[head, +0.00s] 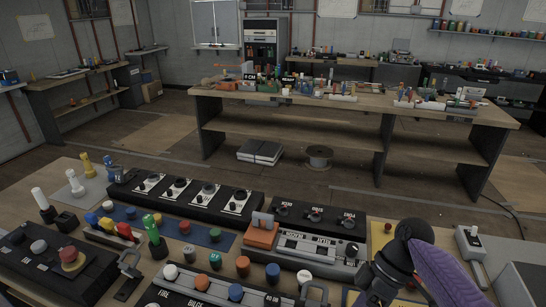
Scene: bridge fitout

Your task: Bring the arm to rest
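My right arm shows at the lower right, with a purple link and a dark rounded joint raised above the near bench (340,219). A dark segment of it runs down from this joint toward the bottom edge. I see no gripper fingers on it, so the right gripper is out of view. My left arm and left gripper are not in view. The arm overlaps the right part of the near bench in the picture; I cannot tell whether it touches anything there.
The near bench is crowded with a black dial panel (184,196), an orange-and-grey console (290,249), a red-button box (70,261), a lever box (470,241), and several coloured knobs and handles. A cluttered long table (330,106) stands beyond open floor, with a cable spool (318,157) beneath.

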